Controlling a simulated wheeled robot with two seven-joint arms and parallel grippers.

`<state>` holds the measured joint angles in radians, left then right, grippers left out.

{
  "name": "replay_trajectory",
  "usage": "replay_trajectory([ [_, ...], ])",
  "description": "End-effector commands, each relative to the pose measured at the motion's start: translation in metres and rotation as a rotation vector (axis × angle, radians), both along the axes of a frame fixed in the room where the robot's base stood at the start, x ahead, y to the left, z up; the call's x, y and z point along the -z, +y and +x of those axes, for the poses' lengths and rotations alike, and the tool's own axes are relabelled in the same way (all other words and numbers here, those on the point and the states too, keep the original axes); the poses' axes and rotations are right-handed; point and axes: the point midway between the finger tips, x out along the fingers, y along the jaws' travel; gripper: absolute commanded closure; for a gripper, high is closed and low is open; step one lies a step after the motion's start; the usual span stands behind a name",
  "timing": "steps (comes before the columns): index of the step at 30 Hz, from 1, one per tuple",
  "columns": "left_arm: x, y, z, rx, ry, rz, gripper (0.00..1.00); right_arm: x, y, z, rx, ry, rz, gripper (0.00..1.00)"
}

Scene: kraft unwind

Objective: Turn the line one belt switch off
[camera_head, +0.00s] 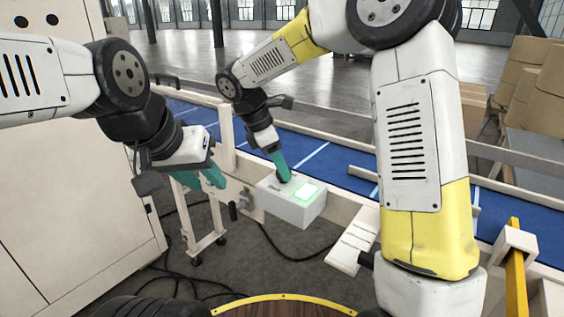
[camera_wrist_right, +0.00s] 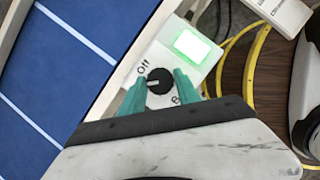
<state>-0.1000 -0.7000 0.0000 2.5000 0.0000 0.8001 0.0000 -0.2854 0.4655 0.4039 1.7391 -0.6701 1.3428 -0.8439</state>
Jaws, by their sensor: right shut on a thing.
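The belt switch is a black round knob (camera_wrist_right: 160,81) on a pale control box (camera_head: 291,201), which is fixed beside the blue belt. In the right wrist view, "Off" is printed at the knob's upper left, and other lettering below right is partly hidden. A green lamp (camera_head: 307,192) glows on the box. My right gripper (camera_head: 283,178) has its teal fingers shut on the knob, one on each side. The knob's pale mark lies roughly crosswise in the right wrist view. My left gripper (camera_head: 214,179) hangs left of the box, its teal fingers apart and empty.
The blue conveyor belt (camera_head: 330,161) with white stripes runs behind the box. A large beige cabinet (camera_head: 60,210) stands at the left. Black cables (camera_head: 285,252) lie on the floor under the box. Cardboard boxes (camera_head: 535,85) stand at the back right.

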Motion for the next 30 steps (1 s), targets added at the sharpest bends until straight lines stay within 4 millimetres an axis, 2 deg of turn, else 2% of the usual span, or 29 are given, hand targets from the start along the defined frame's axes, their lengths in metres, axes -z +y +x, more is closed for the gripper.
replay_trajectory([
  [18, 0.0, 0.0, 0.0, 0.0, 0.0, 0.0, 0.64, -0.0008, 0.0008, 0.0042, 0.57, -0.002, 0.002, 1.0],
  [30, 0.0, 0.0, 0.0, 0.0, 0.0, 0.0, 0.64, -0.0009, -0.0001, 0.0057, 0.807, -0.003, 0.004, 1.0],
])
